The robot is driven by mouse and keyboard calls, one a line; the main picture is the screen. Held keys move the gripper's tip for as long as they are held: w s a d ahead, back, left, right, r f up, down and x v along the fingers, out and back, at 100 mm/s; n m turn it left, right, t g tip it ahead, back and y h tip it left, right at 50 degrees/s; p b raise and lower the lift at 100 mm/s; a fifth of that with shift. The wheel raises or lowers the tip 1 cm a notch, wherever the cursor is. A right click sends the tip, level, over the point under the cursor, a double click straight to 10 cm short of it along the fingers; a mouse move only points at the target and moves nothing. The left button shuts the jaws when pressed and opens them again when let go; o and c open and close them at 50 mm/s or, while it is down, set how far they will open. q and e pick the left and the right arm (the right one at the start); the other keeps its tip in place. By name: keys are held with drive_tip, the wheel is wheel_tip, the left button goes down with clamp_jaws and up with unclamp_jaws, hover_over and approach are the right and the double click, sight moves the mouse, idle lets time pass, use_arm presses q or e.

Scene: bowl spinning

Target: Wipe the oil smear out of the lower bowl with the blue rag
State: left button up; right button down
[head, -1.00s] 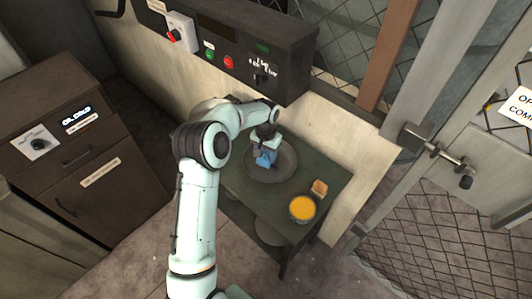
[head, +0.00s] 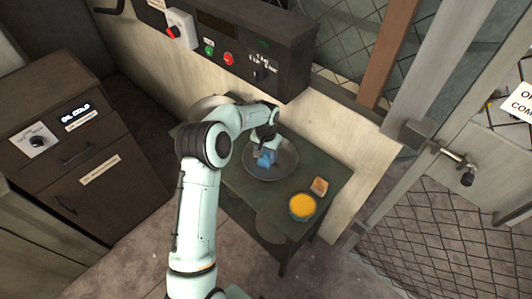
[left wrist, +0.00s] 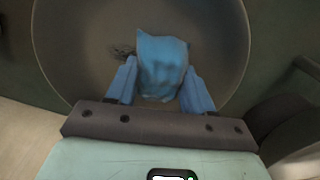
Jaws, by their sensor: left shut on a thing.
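My left gripper (head: 264,153) is shut on the crumpled blue rag (head: 265,159) and holds it over the lower bowl. The lower bowl (head: 285,168) is a wide grey dish on the green table. In the left wrist view the rag (left wrist: 161,62) sits between the two blue fingers of the left gripper (left wrist: 160,88), inside the bowl's outline (left wrist: 75,50). A dark patch, seemingly the oil smear (left wrist: 124,51), shows just left of the rag; the rag may hide more of it. I cannot tell whether the rag touches the bowl's surface. My right gripper is not in view.
A bowl of orange stuff (head: 303,206) and a tan block (head: 320,186) stand near the table's (head: 262,205) right corner. A dark control panel (head: 230,45) hangs behind. A brown cabinet (head: 80,140) is at left, a mesh gate (head: 430,215) at right.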

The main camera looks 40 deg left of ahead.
use_arm(q)
drive_tip(key=shift+d, duration=0.1)
drive_tip(key=shift+d+r+b, duration=0.1)
drive_tip(key=shift+d+b, duration=0.25)
drive_tip(key=shift+d, duration=1.35)
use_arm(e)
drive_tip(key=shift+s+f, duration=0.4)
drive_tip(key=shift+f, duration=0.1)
use_arm(q)
drive_tip(key=shift+a, duration=0.1)
